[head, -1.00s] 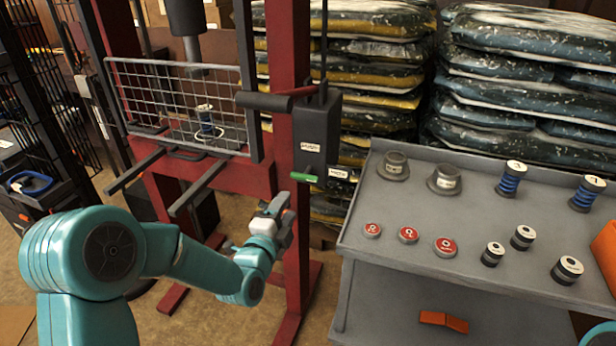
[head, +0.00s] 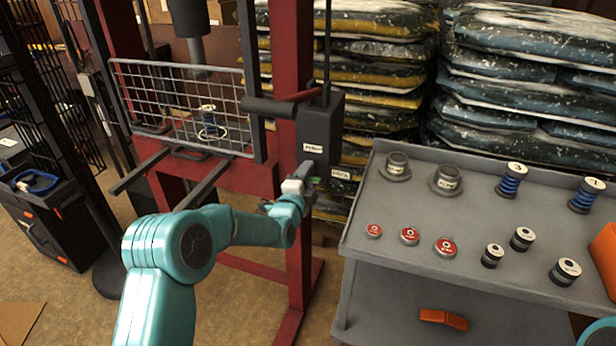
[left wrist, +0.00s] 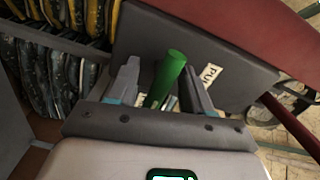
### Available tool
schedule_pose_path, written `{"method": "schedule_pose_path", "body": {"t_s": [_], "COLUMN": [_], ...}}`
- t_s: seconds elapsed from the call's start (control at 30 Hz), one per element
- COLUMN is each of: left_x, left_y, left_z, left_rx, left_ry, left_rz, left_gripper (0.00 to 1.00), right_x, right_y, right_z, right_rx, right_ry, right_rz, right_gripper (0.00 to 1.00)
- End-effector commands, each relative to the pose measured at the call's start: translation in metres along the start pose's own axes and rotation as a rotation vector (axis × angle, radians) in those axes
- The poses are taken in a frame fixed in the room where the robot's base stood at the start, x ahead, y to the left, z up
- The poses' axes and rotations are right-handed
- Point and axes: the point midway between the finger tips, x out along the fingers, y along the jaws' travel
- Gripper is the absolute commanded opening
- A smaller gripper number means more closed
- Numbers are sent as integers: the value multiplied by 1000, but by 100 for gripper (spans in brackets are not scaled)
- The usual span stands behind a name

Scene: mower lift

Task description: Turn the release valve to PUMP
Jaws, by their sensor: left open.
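The release valve's green lever (left wrist: 168,75) stands between the two fingers of my left gripper (left wrist: 160,86) in the left wrist view. The gripper is open, with a finger on either side of the lever; I cannot tell whether either touches it. In the head view my left gripper (head: 303,180) is at the lower front of the dark pump box (head: 321,122) and hides most of the lever. The PUMP label (head: 312,148) is just above the gripper, and it also shows in the left wrist view (left wrist: 210,76). Another label (head: 341,174) is to the right. My right gripper is out of view.
The red press frame (head: 288,80) with a wire guard (head: 180,100) stands beside the box. A grey cart (head: 400,280) with springs, caps and red buttons is close on the right. Stacked bags (head: 520,80) are behind.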

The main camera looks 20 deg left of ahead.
Motion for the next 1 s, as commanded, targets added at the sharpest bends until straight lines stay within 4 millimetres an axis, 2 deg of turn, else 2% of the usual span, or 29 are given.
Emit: {"method": "schedule_pose_path", "body": {"t_s": [0.07, 0.1, 0.23, 0.27, 0.47, 0.67, 1.0], "left_x": [0, 0, 0, 0, 0, 0, 0], "left_y": [0, 0, 0, 0, 0, 2, 6], "left_z": [0, 0, 0, 0, 0, 0, 1], "left_rx": [0, 0, 0, 0, -2, -41, -272], "left_ry": [0, 0, 0, 0, 0, 1, 2], "left_rz": [0, 0, 0, 0, 0, -3, -4], "left_gripper": [50, 47, 4, 0, 0, 0, 0], "right_x": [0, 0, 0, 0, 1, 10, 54], "right_y": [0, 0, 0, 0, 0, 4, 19], "right_z": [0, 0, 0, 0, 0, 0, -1], "right_rx": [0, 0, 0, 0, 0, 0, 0], "right_ry": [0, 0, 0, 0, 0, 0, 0], "right_rz": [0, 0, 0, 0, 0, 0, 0], "right_gripper": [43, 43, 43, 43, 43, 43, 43]}}
